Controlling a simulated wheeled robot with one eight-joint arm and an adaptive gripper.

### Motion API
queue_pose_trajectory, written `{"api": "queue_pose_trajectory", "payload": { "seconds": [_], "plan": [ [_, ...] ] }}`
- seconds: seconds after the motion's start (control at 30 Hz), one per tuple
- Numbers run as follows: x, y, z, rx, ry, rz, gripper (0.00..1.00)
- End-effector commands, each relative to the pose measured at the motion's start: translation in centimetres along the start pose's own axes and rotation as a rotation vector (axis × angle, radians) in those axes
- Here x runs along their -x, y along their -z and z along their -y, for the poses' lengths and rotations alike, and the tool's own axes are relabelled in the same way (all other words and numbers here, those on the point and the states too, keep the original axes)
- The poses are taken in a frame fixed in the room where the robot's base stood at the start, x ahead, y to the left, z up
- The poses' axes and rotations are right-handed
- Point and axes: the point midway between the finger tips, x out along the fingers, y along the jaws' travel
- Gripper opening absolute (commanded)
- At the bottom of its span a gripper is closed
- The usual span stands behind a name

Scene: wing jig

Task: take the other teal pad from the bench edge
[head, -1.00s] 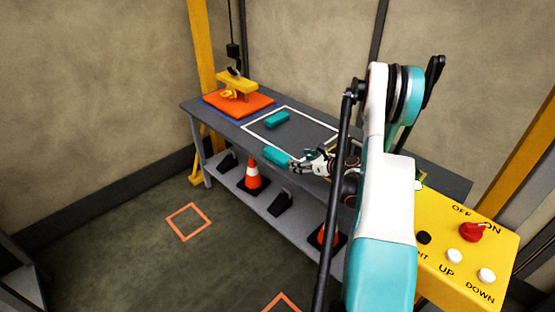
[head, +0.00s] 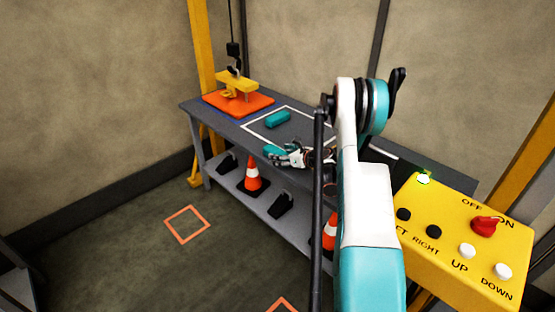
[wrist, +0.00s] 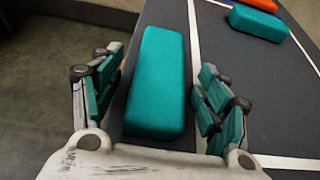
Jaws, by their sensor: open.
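A teal pad (wrist: 157,82) lies at the front edge of the grey bench; in the head view this pad (head: 272,152) is partly covered by my gripper. My gripper (wrist: 158,95) is open, with one finger on each side of the pad. In the wrist view there is a gap between the pad and the right finger, and a narrower one at the left. The head view shows my gripper (head: 281,156) low over the bench edge. A second teal pad (head: 278,118) lies farther back inside the white outline; it also shows in the wrist view (wrist: 258,23).
An orange slab (head: 238,104) with a yellow hoist piece (head: 237,84) on it sits at the bench's left end. Cones (head: 254,176) stand on the lower shelf. A yellow control box (head: 455,245) is at right. The floor at left is open.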

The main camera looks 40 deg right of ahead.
Motion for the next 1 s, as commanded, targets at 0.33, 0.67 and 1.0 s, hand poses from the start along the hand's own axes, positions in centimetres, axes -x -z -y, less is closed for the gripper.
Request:
{"api": "queue_pose_trajectory", "payload": {
  "seconds": [0.33,0.67,1.0],
  "plan": [
    [0.0,-0.1,0.0,0.000,0.000,0.000,0.37],
    [0.0,-0.1,0.0,0.000,0.000,0.000,0.22],
    [0.7,-1.9,0.0,0.000,0.000,0.000,0.22]
  ]
}}
